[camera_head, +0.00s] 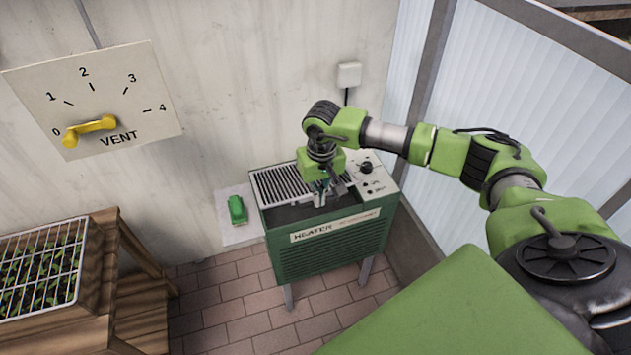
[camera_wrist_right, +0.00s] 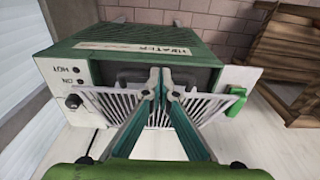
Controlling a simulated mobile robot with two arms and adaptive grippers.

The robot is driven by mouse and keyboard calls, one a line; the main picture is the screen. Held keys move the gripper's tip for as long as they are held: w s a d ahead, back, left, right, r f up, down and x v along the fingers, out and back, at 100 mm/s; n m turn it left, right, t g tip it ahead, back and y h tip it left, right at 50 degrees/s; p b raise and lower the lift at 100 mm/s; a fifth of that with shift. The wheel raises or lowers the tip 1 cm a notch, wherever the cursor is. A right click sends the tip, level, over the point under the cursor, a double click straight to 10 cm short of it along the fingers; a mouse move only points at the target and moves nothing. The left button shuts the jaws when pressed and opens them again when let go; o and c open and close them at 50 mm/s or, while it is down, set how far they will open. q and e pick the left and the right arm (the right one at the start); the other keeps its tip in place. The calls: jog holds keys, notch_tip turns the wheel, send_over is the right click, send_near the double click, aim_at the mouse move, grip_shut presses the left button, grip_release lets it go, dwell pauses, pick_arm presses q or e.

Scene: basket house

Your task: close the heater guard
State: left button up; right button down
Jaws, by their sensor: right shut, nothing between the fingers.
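The green heater (camera_head: 330,250) stands by the wall and has a slatted pale metal guard (camera_head: 280,184) at the back of its top. A dark opening (camera_head: 290,214) shows in front of the guard, so the guard does not cover all of the top. My right gripper (camera_head: 322,200) is shut and empty, pointing down over the heater top at the guard. In the right wrist view the shut fingertips (camera_wrist_right: 161,72) are in front of the guard's slats (camera_wrist_right: 108,102) and the dark opening; I cannot tell whether they touch it. My left gripper is out of view.
A control panel with a black knob (camera_head: 366,167) is at the heater's right. A green switch (camera_head: 237,210) is on a pale plate at its left. A vent dial with a yellow handle (camera_head: 90,129) hangs on the wall. A wooden bench with a seedling tray (camera_head: 75,290) stands left.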

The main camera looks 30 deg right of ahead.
notch_tip(320, 180, down, 10)
jog(key=s+b, duration=0.2)
jog(key=b, duration=0.5)
jog(key=shift+s+a, duration=0.15)
jog(key=shift+a, duration=0.1)
